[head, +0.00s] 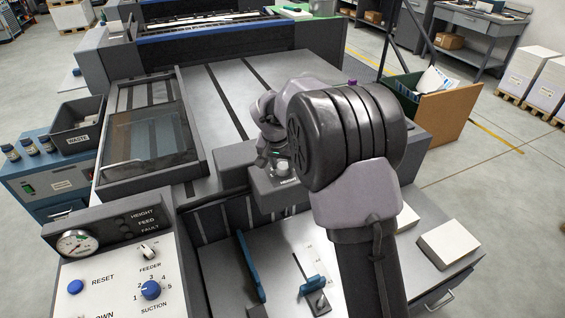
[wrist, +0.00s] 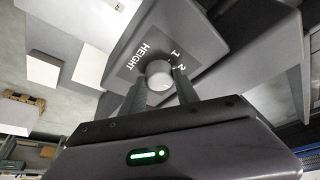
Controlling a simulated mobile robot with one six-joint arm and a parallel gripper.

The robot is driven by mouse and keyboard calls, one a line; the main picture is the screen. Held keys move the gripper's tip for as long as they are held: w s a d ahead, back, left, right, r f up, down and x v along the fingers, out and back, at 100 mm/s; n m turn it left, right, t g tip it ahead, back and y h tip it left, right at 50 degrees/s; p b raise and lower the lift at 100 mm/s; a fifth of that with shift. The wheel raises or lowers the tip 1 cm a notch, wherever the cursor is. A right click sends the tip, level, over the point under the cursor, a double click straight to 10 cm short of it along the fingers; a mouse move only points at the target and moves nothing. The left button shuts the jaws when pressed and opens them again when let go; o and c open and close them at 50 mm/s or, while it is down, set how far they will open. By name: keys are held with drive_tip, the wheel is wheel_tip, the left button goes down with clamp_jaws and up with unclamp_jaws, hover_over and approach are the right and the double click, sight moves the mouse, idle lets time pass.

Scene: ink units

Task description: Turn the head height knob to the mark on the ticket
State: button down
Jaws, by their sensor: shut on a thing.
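The head height knob (wrist: 159,72) is a pale round knob on a dark plate (wrist: 135,62) lettered HEIGHT, with the numbers 1 and 2 visible beside it. My gripper (wrist: 161,82) is shut on the knob, one finger on each side. In the head view the knob (head: 283,168) shows as a small light top on the grey head box (head: 277,191), with my gripper (head: 271,160) against it and my arm over its right side. The knob's pointer and the rest of the scale cannot be made out. I cannot pick out the ticket in either view.
Blue guides (head: 250,266) stand on the feed table. A waste bin (head: 76,124) and a brown crate (head: 440,110) flank the machine.

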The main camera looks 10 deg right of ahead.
drive_tip(key=n+p, duration=0.1)
drive_tip(key=n, duration=0.1)
drive_tip(key=n+y+p, duration=0.1)
drive_tip(key=p, duration=0.1)
drive_tip(key=shift+d+r+n+y, duration=0.2)
drive_tip(key=shift+n+y, duration=0.1)
drive_tip(key=shift+n, duration=0.1)
drive_tip(key=shift+f+n+y+p, duration=0.15)
drive_tip(key=shift+n+y+p, duration=0.45)
drive_tip(key=shift+n, duration=1)
drive_tip(key=c, duration=0.9)
unclamp_jaws()
drive_tip(key=p+v, duration=0.5)
drive_tip(key=v, duration=1.2)
drive_tip(key=shift+s, duration=0.25)
